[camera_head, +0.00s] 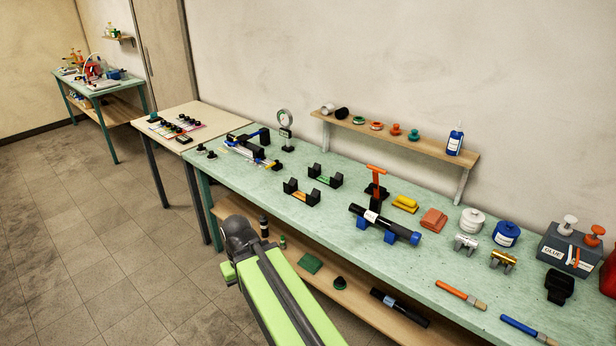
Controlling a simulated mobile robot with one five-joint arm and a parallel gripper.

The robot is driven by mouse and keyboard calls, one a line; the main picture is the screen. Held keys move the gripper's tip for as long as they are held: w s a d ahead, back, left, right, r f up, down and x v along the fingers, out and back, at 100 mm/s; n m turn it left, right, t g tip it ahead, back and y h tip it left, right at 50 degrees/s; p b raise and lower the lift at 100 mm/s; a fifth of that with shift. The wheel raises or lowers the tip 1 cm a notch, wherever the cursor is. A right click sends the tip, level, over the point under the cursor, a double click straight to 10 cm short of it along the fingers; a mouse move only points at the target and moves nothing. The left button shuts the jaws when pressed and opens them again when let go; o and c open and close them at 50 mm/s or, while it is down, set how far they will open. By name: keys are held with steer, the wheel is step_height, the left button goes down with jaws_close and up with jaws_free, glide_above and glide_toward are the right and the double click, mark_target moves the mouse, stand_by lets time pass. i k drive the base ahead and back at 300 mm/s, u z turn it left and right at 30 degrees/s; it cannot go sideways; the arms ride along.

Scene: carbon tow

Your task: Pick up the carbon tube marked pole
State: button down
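A black tube (399,232) with a white label lies across blue supports on the green bench, with a blue band near its right end. A second black tube (412,312), also with a pale label, lies on the wooden shelf under the bench. The lettering on both labels is too small to read, so I cannot tell which is marked pole. My green and dark arm reaches in from the bottom, in front of the bench and left of both tubes. My gripper's fingers do not show.
An orange-handled clamp (376,178) stands just behind the upper tube. Yellow and orange blocks (433,219), jars and metal fittings stand to its right. Two black cradles (301,193) stand left. A wall shelf (400,140) overhangs the back. The tiled floor at left is clear.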

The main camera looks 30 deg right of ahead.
mark_target(391, 226)
steer(key=z, duration=4.55)
steer(key=i, duration=0.05)
steer(key=u, duration=3.2)
